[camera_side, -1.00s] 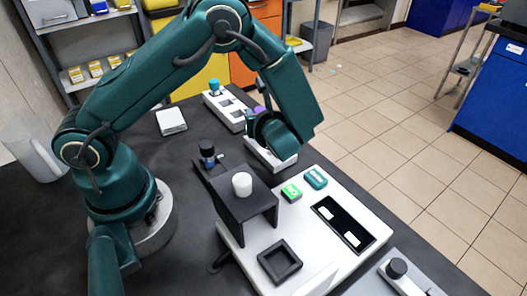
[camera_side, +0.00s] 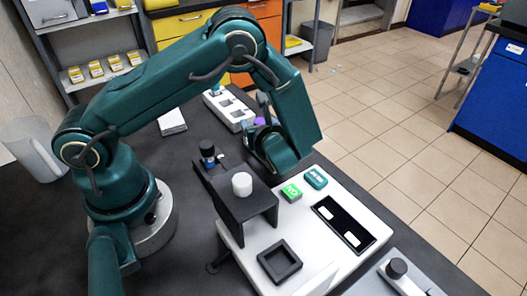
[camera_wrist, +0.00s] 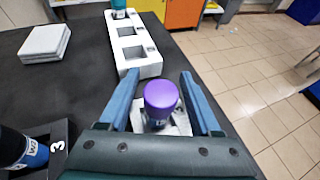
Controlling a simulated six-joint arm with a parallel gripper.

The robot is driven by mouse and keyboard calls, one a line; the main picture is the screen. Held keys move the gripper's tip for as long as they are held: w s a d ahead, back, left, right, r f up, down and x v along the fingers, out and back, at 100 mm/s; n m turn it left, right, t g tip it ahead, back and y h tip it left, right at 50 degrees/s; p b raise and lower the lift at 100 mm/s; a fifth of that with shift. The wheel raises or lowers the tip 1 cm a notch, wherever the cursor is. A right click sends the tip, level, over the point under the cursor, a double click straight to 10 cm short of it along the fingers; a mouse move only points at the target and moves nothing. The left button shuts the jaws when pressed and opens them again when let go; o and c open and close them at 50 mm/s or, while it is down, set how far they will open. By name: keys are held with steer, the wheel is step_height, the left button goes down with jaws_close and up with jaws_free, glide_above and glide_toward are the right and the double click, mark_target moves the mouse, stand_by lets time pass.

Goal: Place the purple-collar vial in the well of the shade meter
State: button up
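The purple-collar vial (camera_wrist: 161,97) stands upright between my gripper's two blue fingers in the wrist view, seen from above. A gap shows on each side of its purple top. My gripper (camera_wrist: 159,76) is open around it, not closed on it. Below the vial is a white block (camera_wrist: 181,122), mostly hidden by the vial and gripper. In the side view a little purple (camera_side: 259,121) shows beside my gripper; the fingertips are largely hidden there. I cannot tell for certain which device is the shade meter; a white console (camera_side: 318,246) with a green display (camera_side: 291,192) stands in front.
A white rack (camera_wrist: 131,48) with square openings holds a teal-capped vial (camera_wrist: 118,8). A dark vial with a blue label (camera_side: 207,152) stands left of the black bridge (camera_side: 243,206), which carries a white cylinder (camera_side: 242,184). A white pad (camera_wrist: 45,43) lies on the dark table.

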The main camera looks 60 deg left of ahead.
steer(key=v, duration=0.4)
steer(key=shift+o, duration=0.5)
steer(key=shift+s+d+r, duration=0.2)
steer(key=shift+d, duration=0.3)
